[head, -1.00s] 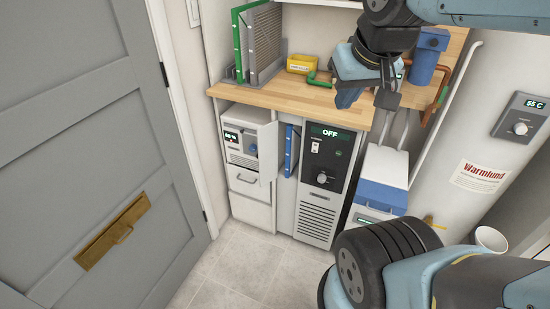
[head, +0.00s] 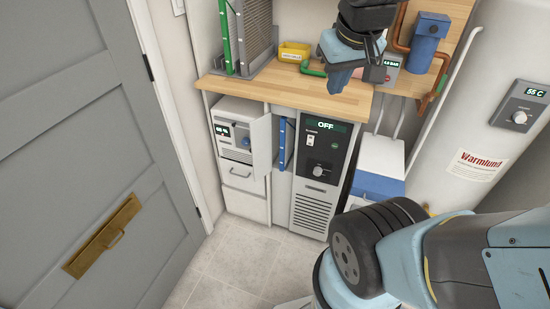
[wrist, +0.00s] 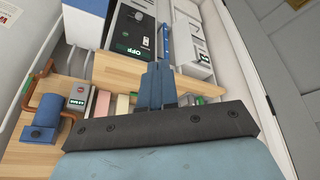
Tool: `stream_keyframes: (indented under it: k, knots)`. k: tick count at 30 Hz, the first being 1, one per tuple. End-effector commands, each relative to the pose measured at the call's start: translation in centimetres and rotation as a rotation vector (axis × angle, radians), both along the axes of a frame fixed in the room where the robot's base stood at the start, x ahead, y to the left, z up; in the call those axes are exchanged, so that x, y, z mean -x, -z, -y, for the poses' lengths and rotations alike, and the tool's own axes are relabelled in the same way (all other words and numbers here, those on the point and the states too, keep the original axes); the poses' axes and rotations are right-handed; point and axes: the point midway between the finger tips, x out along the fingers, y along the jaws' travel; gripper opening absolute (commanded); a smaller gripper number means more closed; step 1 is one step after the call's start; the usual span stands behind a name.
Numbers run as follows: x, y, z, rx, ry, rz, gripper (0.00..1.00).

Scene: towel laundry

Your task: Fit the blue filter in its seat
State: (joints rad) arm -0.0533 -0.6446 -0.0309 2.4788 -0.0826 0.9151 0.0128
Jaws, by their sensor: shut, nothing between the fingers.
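The blue filter (head: 282,146) is an upright thin panel with a blue edge. It stands in a narrow gap between the white unit (head: 238,138) and the grey unit reading OFF (head: 320,175). It shows as a blue strip beyond my fingertips in the wrist view (wrist: 164,42). My gripper (head: 336,86) is shut and empty, above the front of the wooden counter, higher than the filter and to its right. Its closed fingers show in the wrist view (wrist: 158,78). I cannot tell whether the filter is in its seat; most of it is hidden.
A small door (head: 261,146) stands open beside the filter. On the wooden counter (head: 290,92) are a green-edged panel in a rack (head: 225,40), a yellow bin (head: 294,52) and a blue canister with copper pipes (head: 427,42). A tank (head: 500,120) stands right, a grey door (head: 80,140) left.

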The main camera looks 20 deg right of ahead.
Motion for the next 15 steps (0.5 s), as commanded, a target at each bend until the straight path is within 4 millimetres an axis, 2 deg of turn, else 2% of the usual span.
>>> stream_keyframes:
  k: [15]
  knots:
    - [-7.6,7.6,1.0,0.280,-0.149,-0.340,0.00]
